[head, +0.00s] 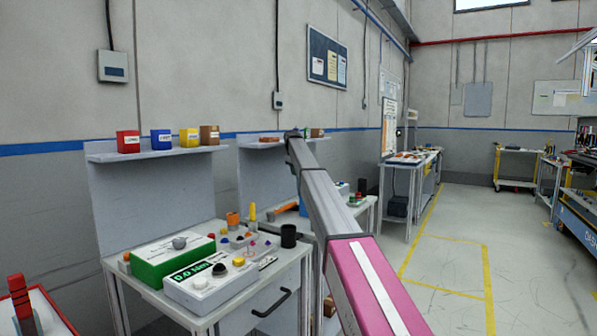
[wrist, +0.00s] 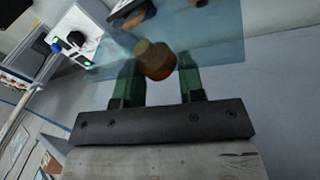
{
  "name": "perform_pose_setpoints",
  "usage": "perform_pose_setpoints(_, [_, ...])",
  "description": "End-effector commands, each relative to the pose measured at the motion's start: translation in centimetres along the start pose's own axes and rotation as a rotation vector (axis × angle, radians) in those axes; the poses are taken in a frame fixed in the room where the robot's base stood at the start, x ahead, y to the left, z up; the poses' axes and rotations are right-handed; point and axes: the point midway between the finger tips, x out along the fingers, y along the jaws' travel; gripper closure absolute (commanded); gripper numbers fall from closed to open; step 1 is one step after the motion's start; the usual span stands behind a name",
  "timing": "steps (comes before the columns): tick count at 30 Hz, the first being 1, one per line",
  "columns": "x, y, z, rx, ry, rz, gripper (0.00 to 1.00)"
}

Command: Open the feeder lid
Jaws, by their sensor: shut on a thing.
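The feeder lid (wrist: 215,48) looks like a translucent blue panel in the wrist view, spreading across the upper middle of the picture. A brown-orange knob (wrist: 155,60) stands out from it. My gripper (wrist: 158,74) has its two green fingers on either side of this knob and is shut on it. The exact contact between fingertips and knob is blurred. In the head view my arm reaches forward from the lower right, and my gripper and the lid cannot be made out there.
In the head view, a near bench (head: 291,260) at the left holds a green-sided box (head: 165,264), a white device with a display (head: 200,292) and several small parts. A wall shelf (head: 110,157) above carries coloured bins. Open floor (head: 445,285) lies to the right.

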Motion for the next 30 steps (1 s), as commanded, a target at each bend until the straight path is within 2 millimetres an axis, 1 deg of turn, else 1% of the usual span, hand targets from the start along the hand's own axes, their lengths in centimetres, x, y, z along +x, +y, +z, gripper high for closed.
perform_pose_setpoints(1, [0.80, -1.48, 0.46, 0.000, -0.010, -0.030, 1.00])
perform_pose_setpoints(7, [0.82, -1.55, 0.56, 0.001, -0.010, -0.030, 1.00])
perform_pose_setpoints(8, [0.82, -1.55, 0.57, 0.001, -0.010, -0.029, 0.54])
perform_pose_setpoints(9, [0.82, -1.55, 0.57, 0.001, -0.009, -0.030, 0.41])
perform_pose_setpoints(30, [0.23, -0.71, 0.26, 0.000, -0.004, -0.021, 0.41])
